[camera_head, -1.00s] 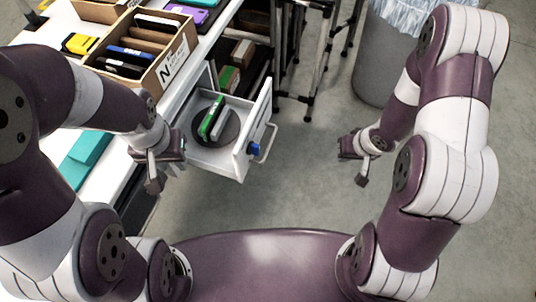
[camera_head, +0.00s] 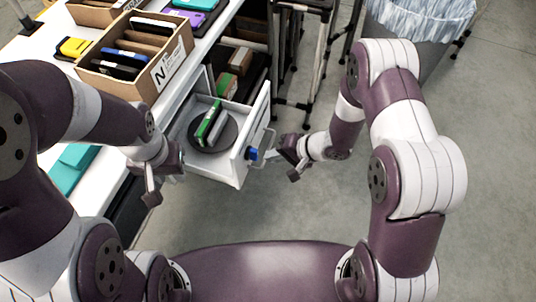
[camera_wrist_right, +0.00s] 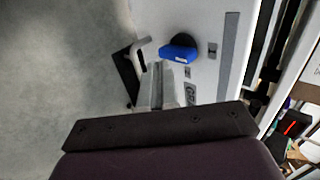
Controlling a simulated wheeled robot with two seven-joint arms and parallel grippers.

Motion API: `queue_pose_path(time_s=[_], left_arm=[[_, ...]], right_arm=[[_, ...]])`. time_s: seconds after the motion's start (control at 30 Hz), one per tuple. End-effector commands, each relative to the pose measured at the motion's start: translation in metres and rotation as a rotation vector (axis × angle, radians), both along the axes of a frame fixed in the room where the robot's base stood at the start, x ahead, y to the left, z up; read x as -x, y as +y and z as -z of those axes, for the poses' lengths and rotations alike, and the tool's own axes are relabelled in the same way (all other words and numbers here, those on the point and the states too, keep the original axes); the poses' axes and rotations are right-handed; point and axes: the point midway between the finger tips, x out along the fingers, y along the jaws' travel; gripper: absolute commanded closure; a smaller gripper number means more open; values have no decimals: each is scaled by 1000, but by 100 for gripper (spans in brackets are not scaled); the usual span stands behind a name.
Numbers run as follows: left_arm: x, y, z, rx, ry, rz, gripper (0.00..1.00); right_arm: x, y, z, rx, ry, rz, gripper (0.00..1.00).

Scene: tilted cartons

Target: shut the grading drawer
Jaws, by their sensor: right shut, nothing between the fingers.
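The white grading drawer (camera_head: 221,174) is pulled out from the bench and holds a dark round disc with green and grey cartridges on it. Its front carries a bar handle (camera_head: 268,143) and a blue knob-like part (camera_head: 251,154); the wrist view also shows the handle (camera_wrist_right: 140,54) and the blue part (camera_wrist_right: 178,54). My right gripper (camera_head: 275,156) is shut and empty, just outside the drawer front near the handle. In the wrist view its fingers (camera_wrist_right: 161,84) are close to the front; contact is unclear. My left gripper (camera_head: 160,185) hangs left of the drawer, its jaw gap unclear.
The white bench (camera_head: 33,55) bears a carton marked N (camera_head: 160,73) with several cartridges, a yellow item (camera_head: 73,47) and a teal item (camera_head: 72,168). A black-legged stand (camera_head: 305,60) and a grey bin (camera_head: 430,55) are behind. Open floor lies right of the drawer.

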Motion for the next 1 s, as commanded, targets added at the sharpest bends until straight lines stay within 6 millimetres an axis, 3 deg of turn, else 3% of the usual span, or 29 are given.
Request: queue_pose_path(time_s=[0.2, 0.67, 0.87, 1.0], left_arm=[[0, 0, 2, 0, 0, 0, 65], [0, 0, -1, 0, 0, 0, 65], [0, 0, -12, 0, 0, 0, 65], [0, 0, -24, 0, 0, 0, 65]], right_arm=[[-6, 16, 0, 0, -1, -1, 100], [-8, 20, -1, 1, 1, -1, 100], [-17, 43, -4, 1, 1, -4, 100], [-28, 72, -5, 0, 0, -5, 100]])
